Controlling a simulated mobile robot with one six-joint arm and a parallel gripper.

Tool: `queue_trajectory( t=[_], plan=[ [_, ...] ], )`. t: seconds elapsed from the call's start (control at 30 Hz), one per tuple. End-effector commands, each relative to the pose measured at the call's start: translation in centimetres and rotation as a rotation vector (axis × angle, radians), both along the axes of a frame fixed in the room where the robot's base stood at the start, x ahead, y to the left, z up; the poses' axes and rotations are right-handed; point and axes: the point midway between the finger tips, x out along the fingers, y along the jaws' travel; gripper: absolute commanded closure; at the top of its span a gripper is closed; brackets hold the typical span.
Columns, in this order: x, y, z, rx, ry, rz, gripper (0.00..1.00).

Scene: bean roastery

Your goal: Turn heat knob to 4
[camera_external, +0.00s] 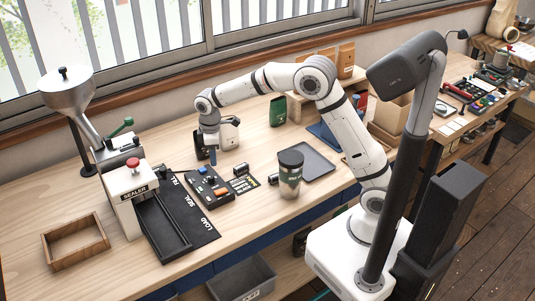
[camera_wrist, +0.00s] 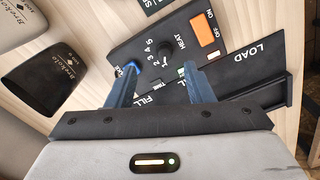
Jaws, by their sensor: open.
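The dark control panel (camera_external: 222,199) lies on the bench and also fills the upper middle of the wrist view (camera_wrist: 135,50). Its black heat knob (camera_wrist: 167,57) sits below the HEAT label, beside a scale of numbers including 2, 3, 4 and 5. I cannot tell which number the knob points to. My gripper (camera_wrist: 160,69) is open, its two blue fingers apart on either side of the knob's position in the picture and holding nothing. In the external view my gripper (camera_external: 212,156) points down at the panel's far end. Contact with the knob cannot be seen.
An orange on/off switch (camera_wrist: 204,30) sits on the panel. White and dark bags (camera_wrist: 45,78) stand close by on the left. A sealer (camera_external: 132,200), a black loading mat (camera_external: 197,224), a tumbler (camera_external: 290,172) and a grey tray (camera_external: 318,156) are also on the bench.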

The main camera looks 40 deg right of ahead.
Motion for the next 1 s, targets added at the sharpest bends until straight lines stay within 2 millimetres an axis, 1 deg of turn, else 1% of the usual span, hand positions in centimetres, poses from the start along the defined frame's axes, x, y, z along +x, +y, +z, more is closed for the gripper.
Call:
queue_trajectory(
  t=[0.03, 0.1, 0.17, 0.27, 0.5, 0.63, 0.8, 1.0],
  plan=[
    [0.1, 0.9, -0.9, -0.004, 0.006, 0.022, 0.53],
    [0.2, 1.6, -1.4, -0.006, 0.009, 0.042, 0.53],
    [0.2, 1.8, -1.8, -0.007, 0.012, 0.051, 0.53],
    [0.2, 1.9, -2.7, -0.008, 0.013, 0.053, 0.53],
    [0.2, 1.8, -6.5, -0.009, 0.014, 0.050, 0.53],
    [0.2, 1.8, -8.2, -0.008, 0.013, 0.049, 0.53],
    [0.2, 1.8, -9.2, -0.007, 0.012, 0.049, 0.53],
    [0.3, 1.8, -9.3, -0.007, 0.010, 0.049, 0.53]
  ],
)
